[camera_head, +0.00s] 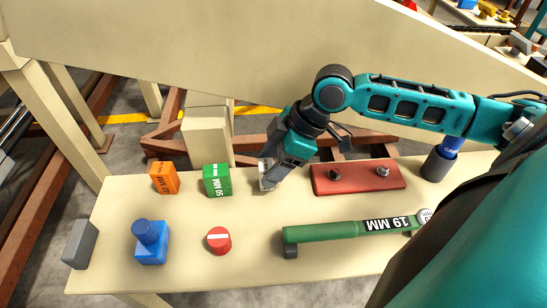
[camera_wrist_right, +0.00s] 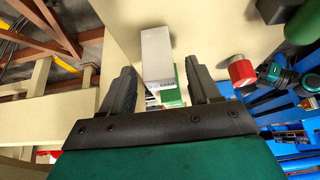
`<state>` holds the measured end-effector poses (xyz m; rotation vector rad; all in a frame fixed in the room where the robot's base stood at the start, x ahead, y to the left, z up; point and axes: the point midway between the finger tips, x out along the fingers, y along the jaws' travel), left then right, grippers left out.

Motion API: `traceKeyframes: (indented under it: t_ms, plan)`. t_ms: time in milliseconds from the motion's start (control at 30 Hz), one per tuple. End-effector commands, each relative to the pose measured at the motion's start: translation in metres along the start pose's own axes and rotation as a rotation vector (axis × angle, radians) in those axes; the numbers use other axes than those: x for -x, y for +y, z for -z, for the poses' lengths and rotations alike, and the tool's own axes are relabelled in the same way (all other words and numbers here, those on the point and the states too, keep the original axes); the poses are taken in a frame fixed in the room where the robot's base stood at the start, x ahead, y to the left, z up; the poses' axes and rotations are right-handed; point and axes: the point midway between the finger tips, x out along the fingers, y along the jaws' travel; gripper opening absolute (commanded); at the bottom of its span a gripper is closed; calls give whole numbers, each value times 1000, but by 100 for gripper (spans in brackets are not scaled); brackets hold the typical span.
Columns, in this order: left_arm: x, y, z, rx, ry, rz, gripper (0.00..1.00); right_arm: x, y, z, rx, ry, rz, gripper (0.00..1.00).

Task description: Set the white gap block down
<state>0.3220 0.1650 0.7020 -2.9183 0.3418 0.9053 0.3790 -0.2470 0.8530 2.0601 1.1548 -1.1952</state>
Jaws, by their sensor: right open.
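The white gap block (camera_head: 266,180) stands on the cream bench, partly hidden behind my right gripper (camera_head: 283,160). In the right wrist view the block (camera_wrist_right: 157,52) is a pale upright shape between and beyond the fingertips. My right gripper (camera_wrist_right: 160,82) is open, with a finger on either side and a visible gap to the block. The green 50 mm block (camera_head: 217,180) stands just left of the white block; green also shows beside it in the wrist view. My left gripper is not in view.
On the bench (camera_head: 200,275) are an orange block (camera_head: 164,177), a grey block (camera_head: 80,244), a blue piece (camera_head: 151,246), a red round piece (camera_head: 219,240), a red plate with two bolts (camera_head: 335,188), a green 19 mm wrench (camera_head: 340,232) and a dark cup (camera_head: 437,166).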

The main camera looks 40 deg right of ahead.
Motion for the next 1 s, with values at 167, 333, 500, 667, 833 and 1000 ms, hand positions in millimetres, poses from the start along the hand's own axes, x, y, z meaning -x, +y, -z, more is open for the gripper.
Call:
traceKeyframes:
  t_ms: [167, 333, 500, 667, 833, 1000]
  plan:
    - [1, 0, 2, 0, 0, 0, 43, 12, 1, 1, 0, -3, -3, 61]
    - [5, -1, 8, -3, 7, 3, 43, 41, 1, 1, 1, -6, -3, 61]
    - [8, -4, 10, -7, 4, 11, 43, 69, 0, 1, 1, -8, -2, 61]
    - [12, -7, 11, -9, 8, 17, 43, 87, 0, 0, -1, -8, -1, 61]
    - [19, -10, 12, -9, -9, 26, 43, 106, -1, 3, 2, -7, 5, 61]
    - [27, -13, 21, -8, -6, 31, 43, 117, -1, 3, 3, -4, 6, 61]
